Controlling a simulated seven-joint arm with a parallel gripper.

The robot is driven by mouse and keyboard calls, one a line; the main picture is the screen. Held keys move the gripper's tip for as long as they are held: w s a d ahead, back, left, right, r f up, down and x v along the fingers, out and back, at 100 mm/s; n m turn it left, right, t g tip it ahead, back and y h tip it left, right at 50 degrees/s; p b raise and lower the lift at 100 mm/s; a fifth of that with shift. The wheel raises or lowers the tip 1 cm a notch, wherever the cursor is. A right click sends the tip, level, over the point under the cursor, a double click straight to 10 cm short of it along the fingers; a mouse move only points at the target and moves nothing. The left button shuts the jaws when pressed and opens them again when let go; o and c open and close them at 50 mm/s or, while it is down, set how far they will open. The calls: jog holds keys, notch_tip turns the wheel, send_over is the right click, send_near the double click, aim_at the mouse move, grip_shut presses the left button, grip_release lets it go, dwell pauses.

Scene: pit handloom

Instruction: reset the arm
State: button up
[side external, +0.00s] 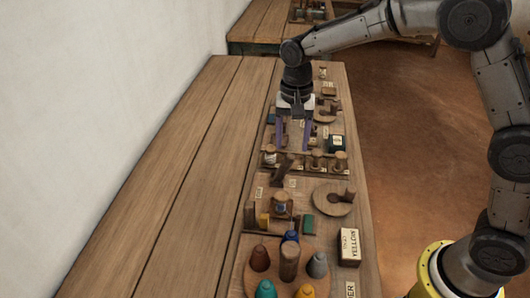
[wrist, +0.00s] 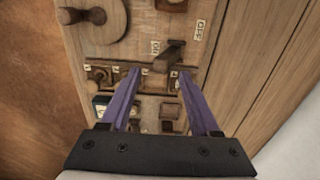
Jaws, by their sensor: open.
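My gripper (side external: 293,148) hangs over the wooden board that runs along the right side of the bench. Its two purple fingers are spread apart and point down, with nothing visible between them. In the wrist view the open fingertips (wrist: 158,76) lie on either side of a row of small wooden fittings. A dark wooden lever (wrist: 168,56) with ON and OFF labels is just beyond the fingertips; it also shows in the side view (side external: 282,168). I cannot tell the exact height of the fingertips above the board.
A round wooden disc with a knob (side external: 333,202) lies right of the lever. Nearer are a box labelled YELLOW (side external: 349,247) and several coloured pegs around a wooden post (side external: 289,263). The bench's left planks (side external: 185,160) are bare, beside a white wall. Another table (side external: 262,22) stands behind.

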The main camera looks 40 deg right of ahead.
jog(key=s+d+r+t, duration=0.25)
jog(key=s+r, duration=0.25)
jog(key=r, duration=0.3)
jog(key=s+d+r+t, duration=0.1)
jog(key=s+d+r, duration=0.2)
jog(key=s+r, duration=0.3)
jog(key=s+d+f+n+t, duration=0.1)
jog(key=s+n, duration=0.3)
jog(key=s, duration=0.4)
jog(key=s+d+f+n+t, duration=0.1)
jog(key=s+f+n, duration=0.1)
jog(key=s+n, duration=0.3)
jog(key=s, duration=0.4)
jog(key=shift+d+f, duration=0.25)
jog(key=shift+d, duration=0.15)
